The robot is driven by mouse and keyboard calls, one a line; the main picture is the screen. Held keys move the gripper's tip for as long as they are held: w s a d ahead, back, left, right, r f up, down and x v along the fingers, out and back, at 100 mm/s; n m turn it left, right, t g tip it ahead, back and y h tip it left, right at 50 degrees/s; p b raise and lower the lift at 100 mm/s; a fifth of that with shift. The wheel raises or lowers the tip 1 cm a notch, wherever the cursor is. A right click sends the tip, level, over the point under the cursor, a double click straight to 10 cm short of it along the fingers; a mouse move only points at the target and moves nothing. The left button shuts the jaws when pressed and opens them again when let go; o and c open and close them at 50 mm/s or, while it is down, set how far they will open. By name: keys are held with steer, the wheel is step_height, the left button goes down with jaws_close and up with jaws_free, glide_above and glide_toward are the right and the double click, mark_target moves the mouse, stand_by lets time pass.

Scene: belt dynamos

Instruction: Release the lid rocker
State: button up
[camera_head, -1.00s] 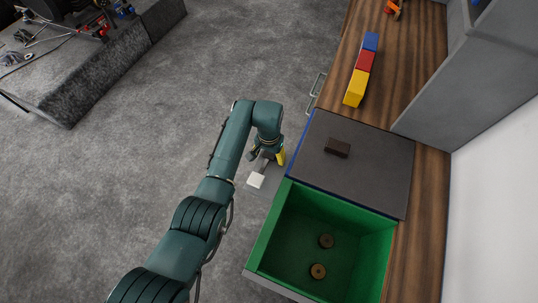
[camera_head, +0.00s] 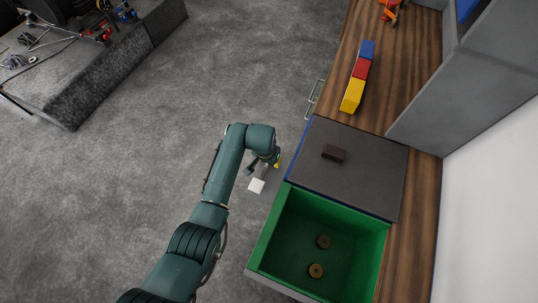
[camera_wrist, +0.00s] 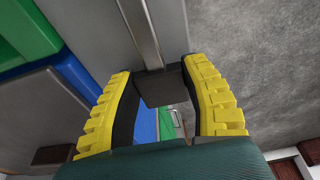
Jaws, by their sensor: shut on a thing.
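The lid rocker shows in the wrist view as a grey metal bar (camera_wrist: 142,30) ending in a dark block (camera_wrist: 161,86). My gripper (camera_wrist: 158,72) has its yellow ribbed fingers on either side of that block and is shut on it. In the head view my gripper (camera_head: 265,166) is at the left side of the bins, mostly hidden by my wrist. A white square pad (camera_head: 257,186) shows just below it. A grey lid (camera_head: 365,175) with a dark handle (camera_head: 334,153) covers the blue bin; the green bin (camera_head: 268,232) is open.
Two brown round pieces (camera_head: 323,242) (camera_head: 316,271) lie in the green bin. Yellow (camera_head: 351,96), red (camera_head: 361,68) and blue (camera_head: 367,49) blocks stand in a row on the wooden counter (camera_head: 395,80). A grey cabinet (camera_head: 470,100) borders the right.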

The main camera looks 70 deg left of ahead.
steer(key=shift+d+r+t+y+p, duration=0.1)
steer(key=shift+r+t+y+p, duration=0.5)
steer(key=shift+t+y, duration=0.2)
steer(key=o, duration=1.3)
steer(key=shift+s+f, duration=0.1)
steer(key=v, duration=1.2)
